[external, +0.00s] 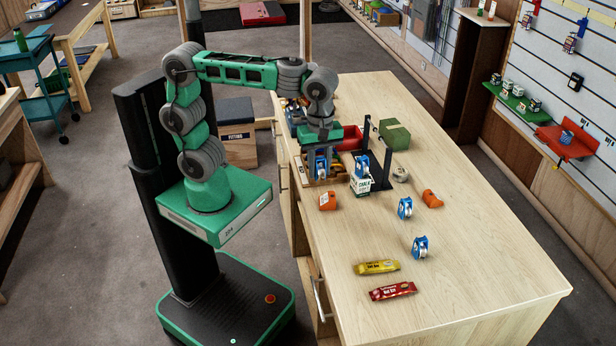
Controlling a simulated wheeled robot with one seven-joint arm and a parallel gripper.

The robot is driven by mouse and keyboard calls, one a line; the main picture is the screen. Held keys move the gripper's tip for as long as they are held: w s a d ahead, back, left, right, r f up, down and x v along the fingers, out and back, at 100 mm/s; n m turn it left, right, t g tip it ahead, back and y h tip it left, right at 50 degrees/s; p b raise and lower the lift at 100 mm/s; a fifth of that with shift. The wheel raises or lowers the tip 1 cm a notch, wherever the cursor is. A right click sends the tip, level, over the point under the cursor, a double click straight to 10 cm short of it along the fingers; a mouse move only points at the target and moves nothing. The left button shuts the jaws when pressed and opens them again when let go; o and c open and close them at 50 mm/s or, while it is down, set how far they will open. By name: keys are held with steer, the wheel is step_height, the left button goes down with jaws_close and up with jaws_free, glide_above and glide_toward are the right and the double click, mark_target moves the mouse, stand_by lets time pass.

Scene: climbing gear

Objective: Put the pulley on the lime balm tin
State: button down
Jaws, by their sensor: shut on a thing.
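My gripper (322,156) is above the left side of the bench, over a wooden tray. It is shut on a blue and silver pulley (321,168), which hangs upright between the fingers. More blue pulleys are in view: one (362,166) by the top of the white chalk box, and two standing on the bench, one at the middle (405,208) and one nearer the front (420,247). I cannot make out a lime balm tin; a small round grey-white item (400,175) lies right of the dark stand, but its label is unreadable.
The white chalk box (360,187) stands right of my gripper, beside a dark stand (380,172). A green box (395,135), red bin (350,137), orange items (327,201) (432,199) and yellow (377,267) and red (392,291) bars are also there. The bench's right side is clear.

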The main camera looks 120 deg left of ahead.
steer(key=w+a+r+n+p, duration=0.1)
steer(key=w+a+r+p, duration=0.15)
steer(key=w+a, duration=0.7)
steer(key=n+p, duration=0.2)
steer(key=p, duration=0.1)
glide_above(401, 171)
step_height(401, 171, down, 6)
step_height(401, 171, down, 9)
steer(key=shift+r, duration=0.1)
steer(key=shift+f, duration=0.4)
steer(key=shift+f, duration=0.2)
steer(key=c, duration=1.1)
jaws_free()
